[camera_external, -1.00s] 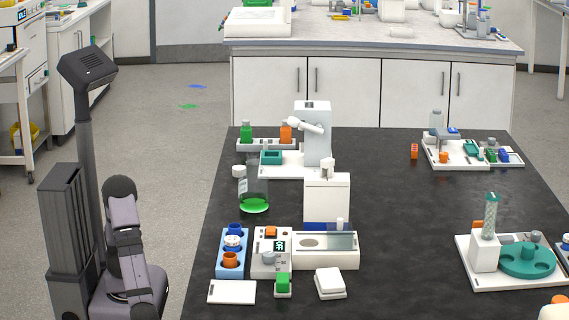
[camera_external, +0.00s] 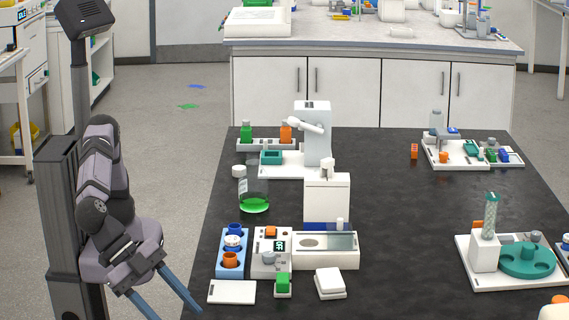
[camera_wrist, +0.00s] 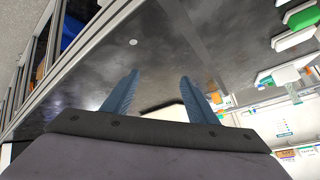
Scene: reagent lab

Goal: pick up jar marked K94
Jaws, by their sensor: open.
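No marking K94 is readable, so I cannot tell which jar bears it. A blue rack (camera_external: 230,273) at the table's near left holds a blue jar (camera_external: 235,229), a white-topped item (camera_external: 232,241) and an orange jar (camera_external: 230,260). Farther back, a green-filled bottle (camera_external: 246,133) and an orange-filled bottle (camera_external: 286,134) stand on a pale rack. My gripper (camera_external: 174,306) is open and empty at the table's left edge, left of the rack. In the wrist view, my gripper (camera_wrist: 160,80) shows two blue fingers apart with nothing between them.
A white device with a display (camera_external: 272,253) stands right of the rack, and a white plate (camera_external: 232,292) lies in front of it. A flask with green liquid (camera_external: 254,205) stands behind. A teal carousel (camera_external: 527,260) stands at the right. The table's middle right is clear.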

